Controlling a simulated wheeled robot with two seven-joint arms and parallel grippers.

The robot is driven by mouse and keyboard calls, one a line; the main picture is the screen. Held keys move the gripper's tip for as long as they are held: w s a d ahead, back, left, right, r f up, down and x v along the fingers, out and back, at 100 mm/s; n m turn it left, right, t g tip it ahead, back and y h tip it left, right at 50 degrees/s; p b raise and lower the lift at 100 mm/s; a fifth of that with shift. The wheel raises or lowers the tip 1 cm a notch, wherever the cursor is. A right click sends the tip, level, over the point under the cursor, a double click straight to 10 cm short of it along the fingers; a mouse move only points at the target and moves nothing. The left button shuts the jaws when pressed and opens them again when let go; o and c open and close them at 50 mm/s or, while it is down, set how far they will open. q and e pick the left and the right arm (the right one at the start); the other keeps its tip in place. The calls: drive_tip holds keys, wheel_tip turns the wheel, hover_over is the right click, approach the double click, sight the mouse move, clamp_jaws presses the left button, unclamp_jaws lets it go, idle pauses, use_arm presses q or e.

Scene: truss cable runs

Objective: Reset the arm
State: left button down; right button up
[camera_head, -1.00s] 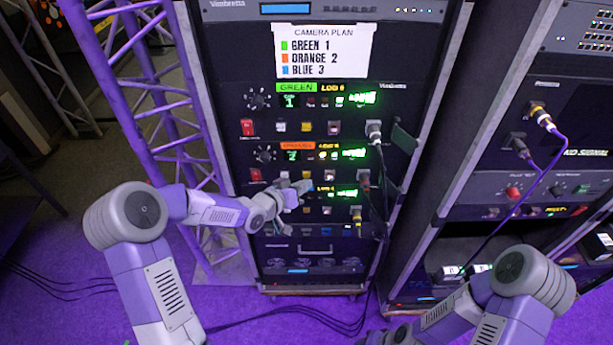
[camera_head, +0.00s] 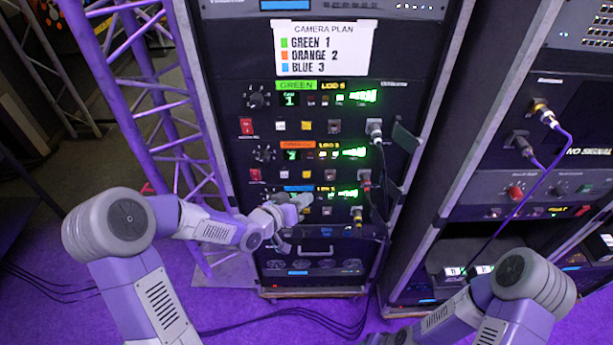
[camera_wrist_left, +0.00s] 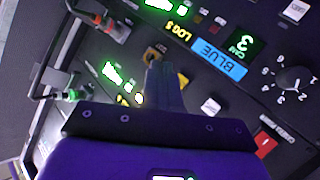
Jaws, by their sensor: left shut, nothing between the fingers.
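My left gripper (camera_head: 300,203) is in front of the lower part of the rack, by the unit with the blue label (camera_head: 298,189). Its fingers are shut and empty. In the left wrist view the closed fingers (camera_wrist_left: 162,85) point at this unit, whose blue label (camera_wrist_left: 219,58) reads BLUE, with a knob (camera_wrist_left: 293,84) on the right and a red switch (camera_wrist_left: 265,143) below it. I cannot tell whether the fingertips touch the panel. My right arm (camera_head: 510,300) comes in at the lower right; its gripper cannot be made out.
Units labelled green (camera_head: 297,86) and orange (camera_head: 297,145) sit above, under a camera plan sign (camera_head: 325,47). Cables (camera_head: 385,175) hang at the rack's right side. A purple truss (camera_head: 150,100) stands left, a second rack (camera_head: 500,180) right. Cables lie on the purple floor.

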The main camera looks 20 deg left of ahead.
idle(0.7)
use_arm(q)
drive_tip(key=s+d+f+n+g+y, duration=0.1)
drive_tip(key=s+d+f+g, duration=0.2)
drive_tip(key=f, duration=0.5)
drive_tip(key=s+d+f+n+g, duration=0.1)
drive_tip(key=s+f+g, duration=0.1)
drive_tip(key=s+f, duration=0.45)
drive_tip(key=s+d+f+g+y, duration=0.1)
drive_tip(key=s+d+f+g, duration=0.1)
drive_tip(key=s+f+g, duration=0.5)
drive_tip(key=s+f, duration=0.6)
drive_tip(key=s, duration=0.3)
drive_tip(key=shift+s+d+f+n+g, duration=0.2)
drive_tip(key=shift+s+f+n+g, duration=0.1)
drive_tip(key=shift+s+f, duration=0.1)
